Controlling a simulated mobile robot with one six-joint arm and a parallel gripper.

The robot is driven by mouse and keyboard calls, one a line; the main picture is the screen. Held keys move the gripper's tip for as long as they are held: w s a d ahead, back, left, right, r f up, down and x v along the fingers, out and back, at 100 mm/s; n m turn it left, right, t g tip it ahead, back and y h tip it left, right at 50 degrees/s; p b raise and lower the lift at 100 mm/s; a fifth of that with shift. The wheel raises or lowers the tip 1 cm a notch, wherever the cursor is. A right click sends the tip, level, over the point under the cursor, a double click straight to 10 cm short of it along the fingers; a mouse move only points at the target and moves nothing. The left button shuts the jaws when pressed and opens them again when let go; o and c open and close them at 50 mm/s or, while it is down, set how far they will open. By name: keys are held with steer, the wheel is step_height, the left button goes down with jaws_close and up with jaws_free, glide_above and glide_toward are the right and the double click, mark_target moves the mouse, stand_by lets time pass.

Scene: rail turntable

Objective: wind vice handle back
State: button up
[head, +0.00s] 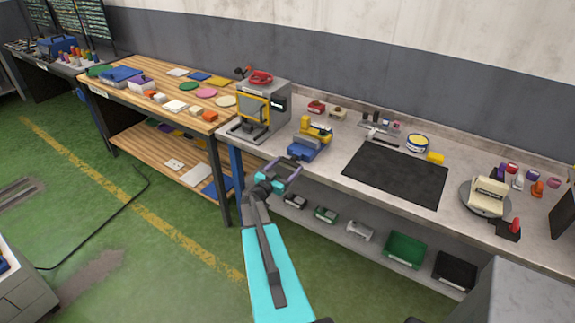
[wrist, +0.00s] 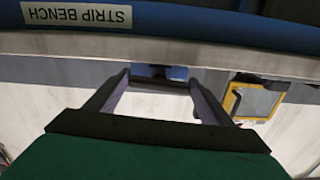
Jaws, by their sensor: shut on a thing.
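The vice is a blue body (head: 305,150) with yellow parts on top, at the front edge of the grey bench left of the dark mat in the head view. My gripper (head: 287,167) is at its near side, just in front of the bench edge. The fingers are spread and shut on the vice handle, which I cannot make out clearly. In the wrist view my gripper (wrist: 159,77) has a dark and blue part of the vice (wrist: 160,72) showing between its fingertips. The vice screw is hidden.
A grey machine with a yellow frame (head: 253,107) stands just left of the vice. A dark mat (head: 397,174) lies to the right. Bins, including a green one (head: 404,249), sit on the shelf below. The wooden bench (head: 140,83) is at left. Green floor is open in front.

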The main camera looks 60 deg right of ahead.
steer(key=shift+s+a+f, duration=0.1)
steer(key=shift+f, duration=0.15)
steer(key=o, duration=1)
steer(key=shift+o, duration=0.2)
steer(key=shift+r, duration=0.15)
steer(key=a+b, duration=0.5)
steer(key=a, duration=0.8)
steer(key=shift+a, duration=0.35)
